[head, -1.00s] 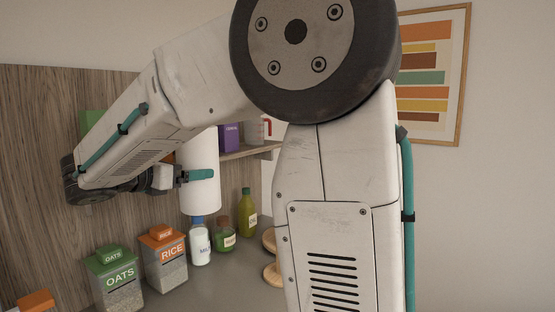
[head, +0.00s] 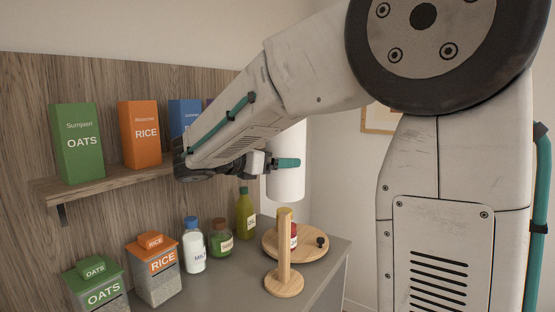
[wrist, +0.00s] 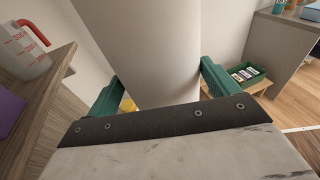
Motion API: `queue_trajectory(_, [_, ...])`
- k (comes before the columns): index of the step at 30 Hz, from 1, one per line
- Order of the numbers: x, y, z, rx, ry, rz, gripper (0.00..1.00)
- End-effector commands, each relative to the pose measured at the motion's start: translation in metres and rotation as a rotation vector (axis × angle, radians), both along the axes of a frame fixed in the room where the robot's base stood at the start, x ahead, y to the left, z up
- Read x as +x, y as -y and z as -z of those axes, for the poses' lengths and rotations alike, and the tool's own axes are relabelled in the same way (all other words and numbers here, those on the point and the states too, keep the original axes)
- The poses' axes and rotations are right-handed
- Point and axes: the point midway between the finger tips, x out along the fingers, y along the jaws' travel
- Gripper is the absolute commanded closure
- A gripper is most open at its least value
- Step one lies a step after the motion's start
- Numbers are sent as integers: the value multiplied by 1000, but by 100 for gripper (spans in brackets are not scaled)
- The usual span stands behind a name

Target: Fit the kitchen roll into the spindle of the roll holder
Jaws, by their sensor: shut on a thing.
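The white kitchen roll (head: 285,180) is held upright in the air by my gripper (head: 287,163), above the back part of the counter. In the wrist view the roll (wrist: 150,50) fills the space between the two teal fingers of my gripper (wrist: 158,85), which are shut on it. The wooden roll holder, with its upright spindle (head: 284,245) and round base, stands on the counter below the roll and apart from it. My arm hides part of the roll's upper left side.
A round wooden board (head: 310,247) with a red jar (head: 293,236) is behind the holder. Left of it stand a green bottle (head: 245,215), a green jar (head: 220,240), a milk bottle (head: 194,247) and rice (head: 157,275) and oats (head: 97,290) canisters. A shelf (head: 110,184) holds boxes.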

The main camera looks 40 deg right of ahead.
Motion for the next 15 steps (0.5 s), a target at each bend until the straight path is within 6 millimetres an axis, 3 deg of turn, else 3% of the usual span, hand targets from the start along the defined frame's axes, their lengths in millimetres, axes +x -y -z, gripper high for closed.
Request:
queue_trajectory(5, [0, -1, 5, 2, -2, -7, 39])
queue_trajectory(15, [0, -2, 33, 2, -2, -7, 39])
